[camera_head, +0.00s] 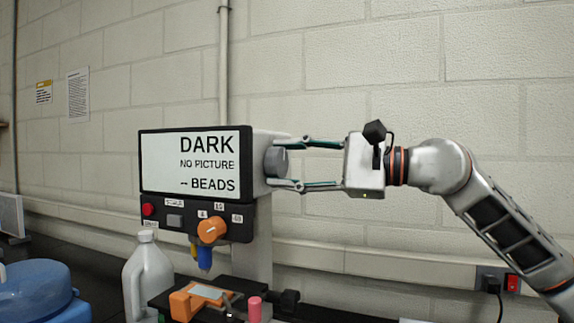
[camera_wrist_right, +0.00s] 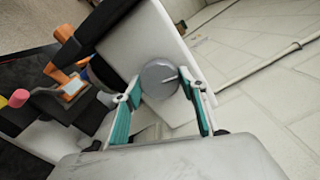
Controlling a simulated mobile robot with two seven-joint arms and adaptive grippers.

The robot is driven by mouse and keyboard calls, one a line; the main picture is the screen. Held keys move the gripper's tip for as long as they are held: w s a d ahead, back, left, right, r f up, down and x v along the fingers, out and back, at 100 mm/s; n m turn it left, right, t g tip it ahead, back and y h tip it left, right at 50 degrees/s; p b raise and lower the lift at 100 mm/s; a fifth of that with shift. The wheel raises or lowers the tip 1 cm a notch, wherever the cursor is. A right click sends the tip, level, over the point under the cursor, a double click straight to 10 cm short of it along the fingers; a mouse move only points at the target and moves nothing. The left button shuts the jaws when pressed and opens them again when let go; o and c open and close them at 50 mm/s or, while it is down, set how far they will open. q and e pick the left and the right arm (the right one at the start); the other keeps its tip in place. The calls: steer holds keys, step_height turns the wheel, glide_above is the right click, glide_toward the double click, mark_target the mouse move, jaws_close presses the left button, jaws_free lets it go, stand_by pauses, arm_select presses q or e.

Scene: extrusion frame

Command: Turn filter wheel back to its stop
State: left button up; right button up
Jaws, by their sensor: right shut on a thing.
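The filter wheel is a grey round knob (camera_head: 276,162) on the right side of the microscope's head. In the right wrist view the wheel (camera_wrist_right: 158,79) faces me, with a pale pointer line towards its right edge. My right gripper (camera_head: 282,163) reaches in from the right, its two teal-padded fingers above and below the wheel. In the right wrist view the gripper (camera_wrist_right: 162,88) has a finger on each side of the wheel and is shut on it. The screen (camera_head: 190,163) reads "DARK", "NO PICTURE", "-- BEADS". My left gripper is out of view.
Below the screen are a red button (camera_head: 148,209) and an orange knob (camera_head: 211,231) with numbered labels. An orange holder (camera_head: 190,302) sits on the stage below. A grey-white jug (camera_head: 147,280) and a blue container (camera_head: 38,290) stand to the left.

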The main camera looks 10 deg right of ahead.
steer(key=shift+n, duration=1.2)
steer(key=o, duration=1.1)
steer(key=shift+c, duration=0.2)
steer(key=v, duration=1.2)
